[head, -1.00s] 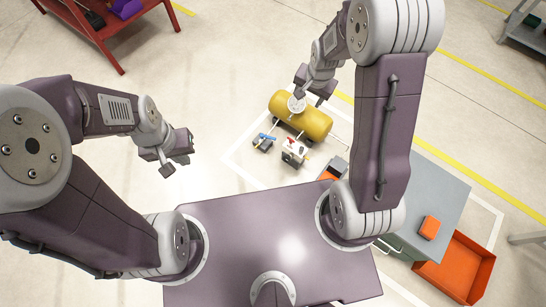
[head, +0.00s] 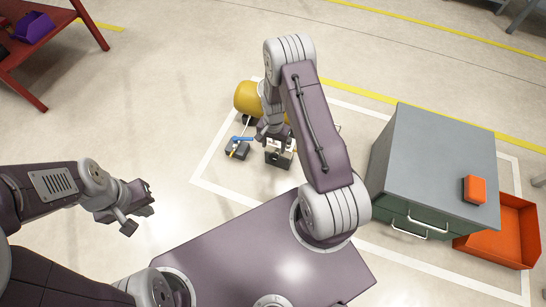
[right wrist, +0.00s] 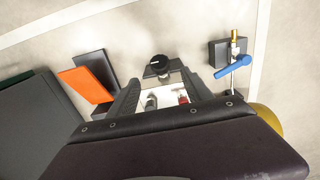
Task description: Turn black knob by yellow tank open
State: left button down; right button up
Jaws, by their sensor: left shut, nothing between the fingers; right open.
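The black knob (right wrist: 160,63) sits on a grey block in the right wrist view, just past my right gripper's fingers. The yellow tank (head: 247,98) lies on the floor behind my right arm, partly hidden by it; its edge also shows in the right wrist view (right wrist: 271,117). My right gripper (right wrist: 160,80) is open, its two dark fingers spread on either side below the knob, apparently not touching it. In the head view the right gripper (head: 270,133) hangs over the dark block (head: 279,160) and hides part of it. My left gripper (head: 137,207) is shut and empty, far left.
A blue lever valve (right wrist: 237,67) on a dark block stands right of the knob. A white panel (right wrist: 166,97) with a small black knob and a red part lies between the fingers. A grey cabinet (head: 435,150) and orange bin (head: 510,232) stand right. Open floor lies left.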

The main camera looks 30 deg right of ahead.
aim_at(273, 156)
notch_tip(273, 156, down, 8)
jog(key=b, duration=0.5)
jog(key=shift+f, duration=0.15)
jog(key=shift+c, duration=0.4)
grip_shut()
